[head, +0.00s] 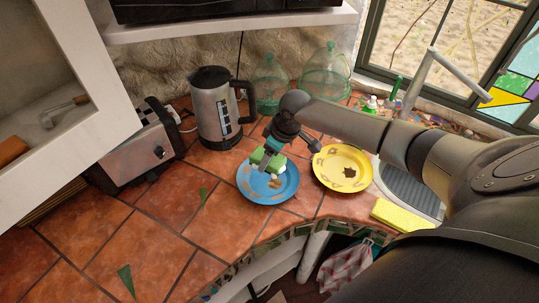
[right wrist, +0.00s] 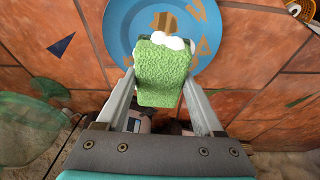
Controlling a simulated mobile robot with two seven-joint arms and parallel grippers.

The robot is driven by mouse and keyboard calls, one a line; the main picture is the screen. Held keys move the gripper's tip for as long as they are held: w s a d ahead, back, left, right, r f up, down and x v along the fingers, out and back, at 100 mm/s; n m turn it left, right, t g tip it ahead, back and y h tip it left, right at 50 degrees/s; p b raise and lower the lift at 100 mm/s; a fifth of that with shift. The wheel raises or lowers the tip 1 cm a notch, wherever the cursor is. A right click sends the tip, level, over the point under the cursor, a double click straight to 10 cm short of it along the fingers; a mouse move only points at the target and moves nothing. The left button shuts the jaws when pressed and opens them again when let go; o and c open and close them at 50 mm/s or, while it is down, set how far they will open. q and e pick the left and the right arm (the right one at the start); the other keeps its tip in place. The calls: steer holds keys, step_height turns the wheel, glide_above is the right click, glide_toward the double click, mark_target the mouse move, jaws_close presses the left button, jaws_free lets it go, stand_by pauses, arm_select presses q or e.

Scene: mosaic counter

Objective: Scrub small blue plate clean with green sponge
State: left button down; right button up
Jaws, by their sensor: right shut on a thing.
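The small blue plate (head: 262,192) lies on the tiled counter in the middle of the head view, with brown stains on it. It also shows at the top of the right wrist view (right wrist: 122,22), with tan stains. My right gripper (head: 268,163) is shut on the green sponge (right wrist: 162,78), which has white foam at its far end. In the head view the sponge (head: 274,164) is over the plate's back part. I cannot tell whether it touches the plate. My left gripper is not in view.
A stained yellow plate (head: 328,172) stands right of the blue plate, near the sink (head: 412,190) and a yellow sponge (head: 398,216). A kettle (head: 212,115) and toaster (head: 135,150) stand behind left. The counter's left front is mostly clear.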

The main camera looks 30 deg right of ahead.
steer(key=b, duration=0.5)
glide_above(267, 179)
steer(key=f, duration=0.3)
steer(key=s+f, duration=0.1)
steer(key=f, duration=0.1)
steer(key=shift+d, duration=0.15)
steer(key=shift+f, duration=0.5)
steer(key=shift+f, duration=0.75)
steer(key=shift+w+d+r+b, duration=0.1)
steer(key=shift+w+d+b, duration=0.15)
steer(key=shift+d, duration=0.3)
steer(key=shift+w+d+b, duration=0.25)
steer(key=shift+d, duration=0.3)
